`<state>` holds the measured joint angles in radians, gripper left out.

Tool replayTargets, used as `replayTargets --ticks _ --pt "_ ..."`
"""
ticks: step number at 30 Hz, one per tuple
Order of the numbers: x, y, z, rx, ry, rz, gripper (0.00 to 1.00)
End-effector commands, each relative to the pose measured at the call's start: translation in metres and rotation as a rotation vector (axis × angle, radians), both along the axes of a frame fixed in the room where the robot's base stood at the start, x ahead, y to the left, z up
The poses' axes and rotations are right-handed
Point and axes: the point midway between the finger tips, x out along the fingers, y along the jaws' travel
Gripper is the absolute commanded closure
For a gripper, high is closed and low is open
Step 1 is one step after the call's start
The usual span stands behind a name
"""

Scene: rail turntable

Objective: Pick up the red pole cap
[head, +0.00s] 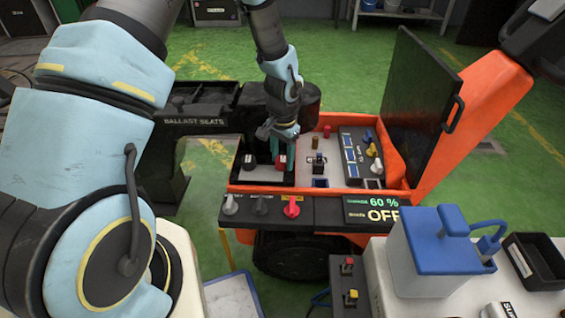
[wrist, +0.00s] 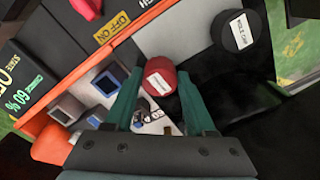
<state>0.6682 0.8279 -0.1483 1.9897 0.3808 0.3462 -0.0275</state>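The red pole cap (wrist: 159,72) is a short red cylinder with a white label in the wrist view. It lies between the tips of my gripper's green fingers (wrist: 160,84), with hardly any gap at either side; contact is unclear. In the head view the red cap (head: 282,161) sits low in the left bay of the orange cart, under my gripper (head: 284,148). Its lower part is hidden. A black cap labelled as a pole cap (wrist: 241,27) stands apart from it in the wrist view.
The orange cart (head: 400,198) has a raised dark lid (head: 428,95) at right. A front panel carries a red knob (head: 292,207) and a display (head: 371,209). Small switches and blocks stand right of my gripper. A blue-lidded box (head: 440,250) is at the front right.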

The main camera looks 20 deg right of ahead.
Motion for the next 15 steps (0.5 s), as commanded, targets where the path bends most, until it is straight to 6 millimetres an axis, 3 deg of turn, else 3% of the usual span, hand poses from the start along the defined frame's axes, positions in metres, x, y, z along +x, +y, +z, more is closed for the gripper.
replayTargets --ticks 1,12,15 --pt "0.0 0.0001 0.0001 0.0 0.0 0.0 0.52" --pt "0.0 0.0001 0.0001 0.0 0.0 0.0 0.93" --pt "0.0 0.0001 0.0001 0.0 0.0 0.0 1.0"
